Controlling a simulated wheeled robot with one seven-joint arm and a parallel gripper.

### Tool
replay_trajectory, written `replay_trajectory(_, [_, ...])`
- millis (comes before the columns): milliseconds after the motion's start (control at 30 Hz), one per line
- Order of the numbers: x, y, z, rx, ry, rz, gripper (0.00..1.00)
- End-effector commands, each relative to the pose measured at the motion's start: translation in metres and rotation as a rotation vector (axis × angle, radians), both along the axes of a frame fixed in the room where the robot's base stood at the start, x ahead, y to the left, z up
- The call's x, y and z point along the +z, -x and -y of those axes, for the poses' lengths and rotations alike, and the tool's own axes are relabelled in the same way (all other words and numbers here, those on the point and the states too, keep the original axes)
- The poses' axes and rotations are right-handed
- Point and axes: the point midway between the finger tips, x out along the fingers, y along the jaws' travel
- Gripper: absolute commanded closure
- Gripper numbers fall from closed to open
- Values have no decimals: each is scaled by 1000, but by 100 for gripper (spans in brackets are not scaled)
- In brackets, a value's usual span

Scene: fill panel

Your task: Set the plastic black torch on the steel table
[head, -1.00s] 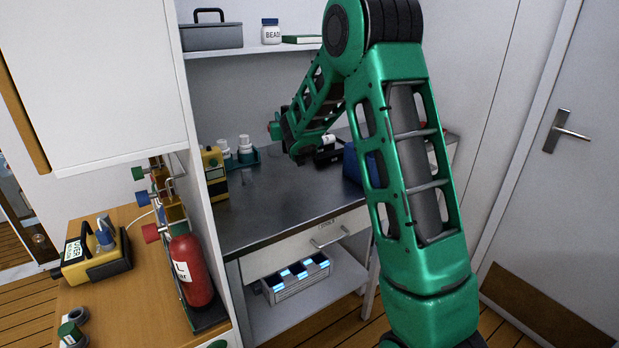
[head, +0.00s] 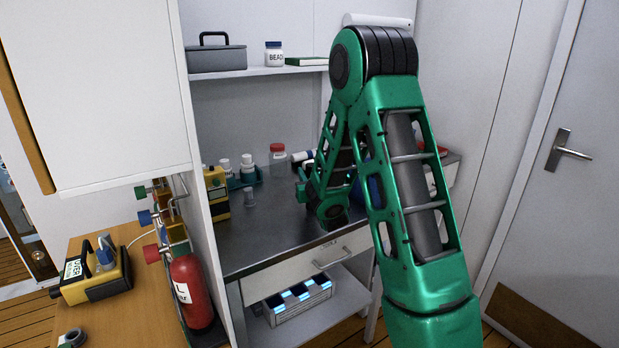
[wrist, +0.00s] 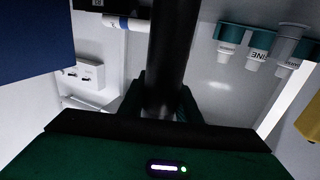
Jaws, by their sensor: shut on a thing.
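The black torch (wrist: 168,50) shows in the wrist view as a dark cylinder running from the top edge down between my fingers. My gripper (wrist: 160,108) is shut on it. The steel table (head: 275,232) stands in the middle of the head view, with a dark metal top. My arm's far end hangs over the table's right part in the head view. The torch and my fingertips cannot be made out there, and I cannot tell whether the torch touches the tabletop.
A teal rack (head: 245,179) of white bottles and a yellow device (head: 216,190) stand at the table's back left. A red-lidded jar (head: 277,155) is at the back. A blue object (wrist: 35,35) is close by in the wrist view. The front-left tabletop is clear.

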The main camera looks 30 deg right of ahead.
Motion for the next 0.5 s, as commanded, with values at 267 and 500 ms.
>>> replay_trajectory(267, [-7, 0, 1, 0, 0, 2, 100])
replay_trajectory(500, [-9, 0, 1, -1, 0, 0, 60])
